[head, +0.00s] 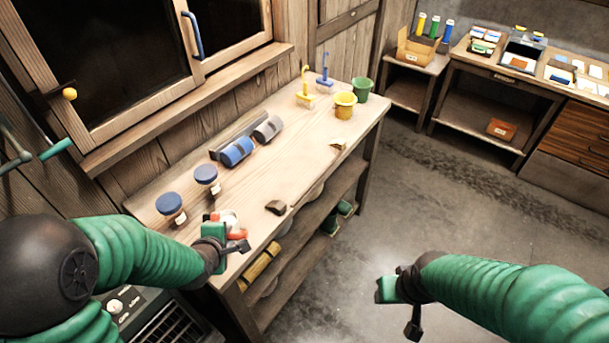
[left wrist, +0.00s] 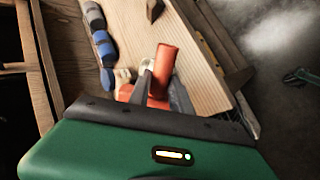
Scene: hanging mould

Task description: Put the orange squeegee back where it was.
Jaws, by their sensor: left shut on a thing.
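The orange squeegee (left wrist: 163,64) shows in the left wrist view as an orange handle with more orange below it, between the grey fingers. In the head view a small orange part of it (head: 238,234) shows at my left gripper (head: 229,240), over the near end of the wooden workbench (head: 310,150). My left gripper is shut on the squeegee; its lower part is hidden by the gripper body. I cannot tell whether the squeegee touches the bench top. My right gripper (head: 398,305) hangs over the floor, away from the bench, with nothing visible in it; its finger opening is unclear.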

